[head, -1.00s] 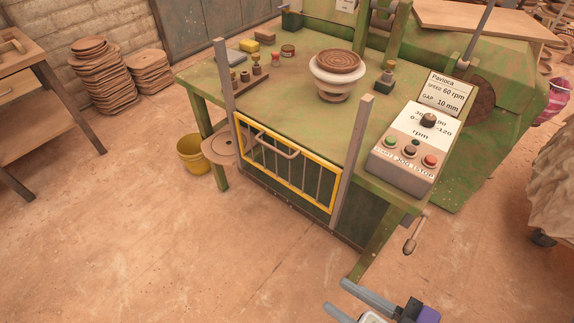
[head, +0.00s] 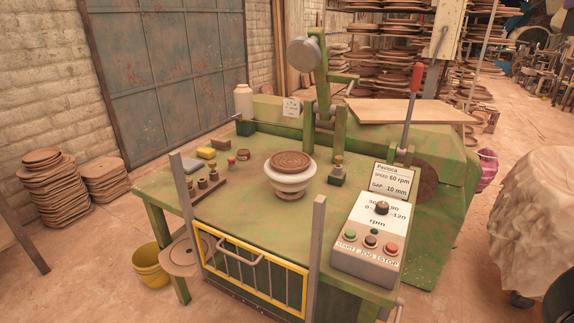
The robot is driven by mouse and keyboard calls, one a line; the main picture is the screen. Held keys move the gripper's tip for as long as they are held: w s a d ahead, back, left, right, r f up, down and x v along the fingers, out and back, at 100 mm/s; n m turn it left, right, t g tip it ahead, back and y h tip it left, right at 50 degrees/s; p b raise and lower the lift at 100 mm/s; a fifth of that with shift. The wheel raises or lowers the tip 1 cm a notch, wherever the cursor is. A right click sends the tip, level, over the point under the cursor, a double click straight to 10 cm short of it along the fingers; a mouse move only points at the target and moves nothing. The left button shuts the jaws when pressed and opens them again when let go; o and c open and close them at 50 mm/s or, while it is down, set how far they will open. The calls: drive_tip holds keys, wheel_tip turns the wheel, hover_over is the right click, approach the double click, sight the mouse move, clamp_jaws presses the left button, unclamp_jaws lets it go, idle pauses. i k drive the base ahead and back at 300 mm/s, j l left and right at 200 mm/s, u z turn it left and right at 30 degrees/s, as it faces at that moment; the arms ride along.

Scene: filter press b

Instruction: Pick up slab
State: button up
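No piece is plainly marked as the slab, and I cannot tell which one it is. A round brown ridged piece (head: 291,160) sits on top of a white round mould (head: 289,182) in the middle of the green table (head: 240,215). A grey block (head: 193,167), a yellow block (head: 206,153) and a brown block (head: 220,144) lie at the table's back left. My gripper is not in this view.
A yellow-framed guard (head: 250,268) between two upright posts closes the table's front. A control box (head: 370,240) stands at the right front corner. A lever with a red handle (head: 416,78) rises behind it. A yellow bucket (head: 151,265) stands on the floor at left.

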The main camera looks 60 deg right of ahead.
sight(285, 161)
drive_tip(key=z, duration=0.75)
drive_tip(key=i+j+z, duration=0.15)
drive_tip(key=j+z, duration=0.15)
drive_tip(key=z, duration=0.15)
drive_tip(key=i+j+z, duration=0.1)
drive_tip(key=j+z, duration=0.2)
drive_tip(key=z, duration=0.15)
drive_tip(key=j+z, duration=0.7)
drive_tip(key=z, duration=0.2)
drive_tip(key=j, duration=0.45)
drive_tip(key=k+j+z, duration=0.15)
drive_tip(key=j, duration=0.7)
drive_tip(key=k+j+z, duration=0.1)
drive_tip(key=j, duration=0.3)
drive_tip(key=k+j, duration=0.15)
drive_tip(key=j, duration=0.25)
drive_tip(key=i, duration=0.45)
drive_tip(key=z, duration=0.05)
